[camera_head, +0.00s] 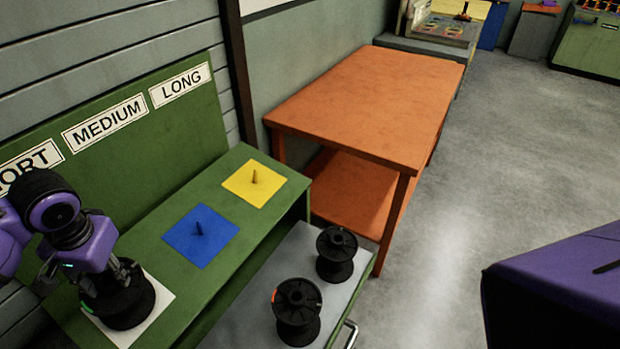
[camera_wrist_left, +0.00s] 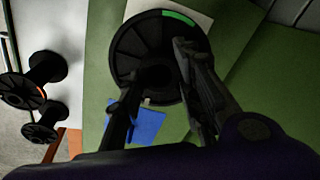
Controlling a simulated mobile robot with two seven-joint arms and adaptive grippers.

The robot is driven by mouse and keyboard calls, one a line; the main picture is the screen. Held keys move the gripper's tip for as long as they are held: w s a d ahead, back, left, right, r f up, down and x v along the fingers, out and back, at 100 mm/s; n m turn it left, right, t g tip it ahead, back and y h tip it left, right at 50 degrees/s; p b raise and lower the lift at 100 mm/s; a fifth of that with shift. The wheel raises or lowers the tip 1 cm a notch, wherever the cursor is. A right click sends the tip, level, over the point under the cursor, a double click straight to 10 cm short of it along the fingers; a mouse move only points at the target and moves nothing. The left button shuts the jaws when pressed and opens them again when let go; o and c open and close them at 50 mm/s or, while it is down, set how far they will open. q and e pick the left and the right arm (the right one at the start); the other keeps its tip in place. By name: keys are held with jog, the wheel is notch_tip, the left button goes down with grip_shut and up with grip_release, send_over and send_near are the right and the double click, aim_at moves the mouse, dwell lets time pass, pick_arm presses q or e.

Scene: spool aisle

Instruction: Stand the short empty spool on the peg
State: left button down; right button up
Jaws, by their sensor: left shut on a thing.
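A black spool with a green mark on its flange (camera_head: 133,309) is at the white square (camera_head: 158,293) on the green bench, below the SHORT label (camera_head: 38,160). My left gripper (camera_head: 100,283) is above it and shut on it. In the left wrist view, the spool (camera_wrist_left: 132,44) lies between and beyond the fingers (camera_wrist_left: 160,85), with the green mark on its far edge. The spool covers the middle of the white square, so any peg there is hidden. I cannot tell whether the spool is fully down on the square. My right gripper is not in view.
A blue square (camera_head: 184,242) and a yellow square (camera_head: 242,188), each with an upright peg, are farther along the bench. Two black spools, one orange-marked (camera_head: 297,312) and another (camera_head: 336,254), stand on a grey cart top. An orange table (camera_head: 375,100) stands beyond.

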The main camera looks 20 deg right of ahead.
pick_arm(q)
jog(key=shift+f, duration=0.3)
jog(key=c, duration=1.2)
grip_release()
jog(key=r, duration=0.4)
jog(key=s+r, duration=0.1)
jog(key=r, duration=0.3)
jog(key=d+r, duration=0.1)
jog(key=r, duration=0.3)
jog(key=shift+s, duration=0.3)
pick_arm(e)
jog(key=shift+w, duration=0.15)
pick_arm(q)
jog(key=shift+f, duration=0.1)
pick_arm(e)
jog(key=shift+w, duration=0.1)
